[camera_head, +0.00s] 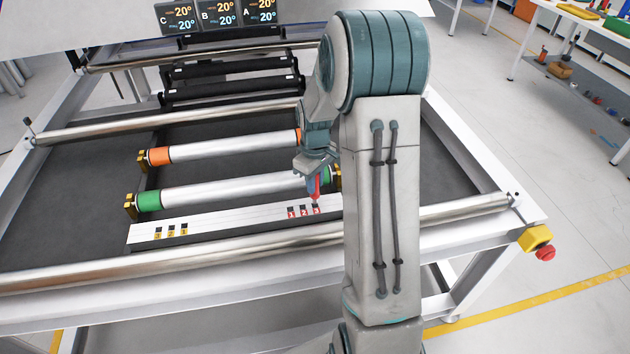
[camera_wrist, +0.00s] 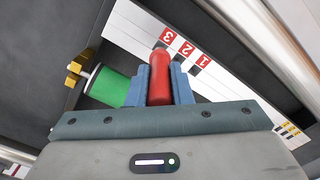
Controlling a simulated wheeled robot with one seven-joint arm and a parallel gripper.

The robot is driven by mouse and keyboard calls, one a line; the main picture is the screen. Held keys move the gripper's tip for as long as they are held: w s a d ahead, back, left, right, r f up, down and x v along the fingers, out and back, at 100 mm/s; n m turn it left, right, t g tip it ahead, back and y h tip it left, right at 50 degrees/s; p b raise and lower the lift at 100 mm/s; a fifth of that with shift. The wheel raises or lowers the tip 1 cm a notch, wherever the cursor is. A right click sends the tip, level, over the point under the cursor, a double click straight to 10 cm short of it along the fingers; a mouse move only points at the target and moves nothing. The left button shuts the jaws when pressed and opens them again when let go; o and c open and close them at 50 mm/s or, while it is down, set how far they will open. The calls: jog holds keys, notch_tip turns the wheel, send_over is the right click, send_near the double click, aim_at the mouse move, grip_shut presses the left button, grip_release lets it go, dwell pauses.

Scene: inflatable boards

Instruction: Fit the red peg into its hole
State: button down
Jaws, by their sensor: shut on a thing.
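My gripper (camera_wrist: 160,84) is shut on the red peg (camera_wrist: 159,66), with one blue finger on each side of it. In the head view my gripper (camera_head: 313,172) is over the right part of a white strip (camera_head: 240,218), and the red peg (camera_head: 316,188) points down toward the strip. The peg's tip is close to the red-labelled holes (camera_head: 303,210), at the rightmost one. In the wrist view the labels read 3, 2 and 1 (camera_wrist: 202,60). The peg's end is beside label 3 and hides the hole there. I cannot tell whether the tip touches the strip.
Yellow-labelled holes (camera_head: 171,230) are at the strip's left end. Behind the strip lie a roller with a green end (camera_head: 149,201) and one with an orange end (camera_head: 160,156). A long metal bar (camera_head: 240,243) crosses in front.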

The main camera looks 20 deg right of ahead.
jog(key=shift+f+b, duration=1.45)
jog(key=shift+f, duration=0.5)
jog(key=c, duration=1.2)
grip_release()
notch_tip(320, 180, up, 14)
jog(key=shift+f, duration=0.1)
jog(key=s+a+r+m+t, duration=0.1)
jog(key=s+a, duration=0.4)
jog(key=s, duration=0.5)
jog(key=s+a+r+m+t, duration=0.1)
jog(key=s+a+m, duration=0.3)
jog(key=s, duration=0.7)
jog(key=shift+s+a+r+m+t, duration=0.2)
jog(key=shift+s+a+m+t, duration=0.15)
jog(key=shift+a, duration=0.35)
